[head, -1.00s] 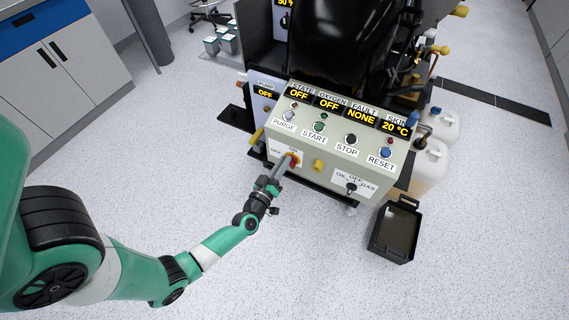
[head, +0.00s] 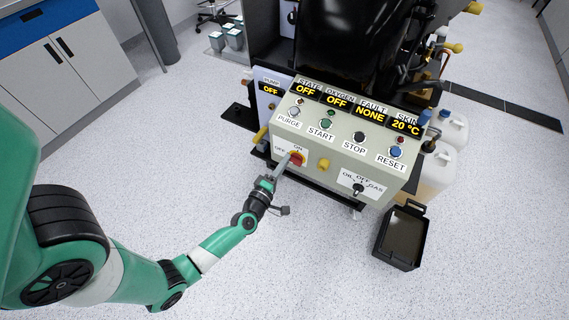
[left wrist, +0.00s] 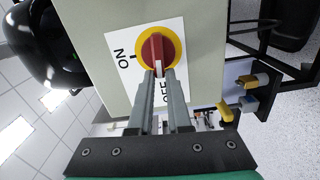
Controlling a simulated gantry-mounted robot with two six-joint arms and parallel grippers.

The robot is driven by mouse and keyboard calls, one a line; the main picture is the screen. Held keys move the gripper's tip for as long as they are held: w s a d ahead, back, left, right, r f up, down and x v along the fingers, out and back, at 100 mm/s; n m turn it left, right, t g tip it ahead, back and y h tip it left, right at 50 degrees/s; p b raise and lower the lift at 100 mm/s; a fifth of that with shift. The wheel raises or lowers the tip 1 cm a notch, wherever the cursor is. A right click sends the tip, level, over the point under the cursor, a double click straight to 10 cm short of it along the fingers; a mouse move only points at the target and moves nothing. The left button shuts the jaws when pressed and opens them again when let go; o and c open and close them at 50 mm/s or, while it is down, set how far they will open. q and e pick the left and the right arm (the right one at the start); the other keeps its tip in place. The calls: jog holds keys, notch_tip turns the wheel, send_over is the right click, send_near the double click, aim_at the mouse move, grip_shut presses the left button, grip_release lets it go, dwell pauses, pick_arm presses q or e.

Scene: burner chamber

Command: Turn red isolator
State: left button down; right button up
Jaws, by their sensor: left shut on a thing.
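The red isolator (head: 298,158) is a red knob on a yellow disc on a white label marked ON and OFF. It sits at the lower left of the control panel's front (head: 345,150). In the left wrist view the red isolator (left wrist: 157,47) shows close up, its white mark pointing towards the partly hidden OFF. ON stands at the picture's left. My left gripper (head: 287,163) reaches it from the lower left. In the left wrist view the fingertips of my left gripper (left wrist: 159,72) are shut on the knob's near end. My right gripper is out of view.
The panel also carries a yellow knob (head: 323,165), a black selector (head: 358,188) and several push buttons. Displays read OFF, OFF, NONE and 20 °C. A black tray (head: 402,238) stands on the floor at the right. The floor in front is clear.

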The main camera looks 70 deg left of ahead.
pick_arm(q)
jog(key=shift+f+n, duration=0.1)
jog(key=shift+n, duration=0.5)
jog(key=c, duration=0.9)
grip_release()
jog(key=shift+o, duration=0.2)
jog(key=p+v, duration=0.2)
jog(key=v, duration=0.9)
jog(key=shift+s+d+p, duration=0.25)
jog(key=shift+p, duration=0.05)
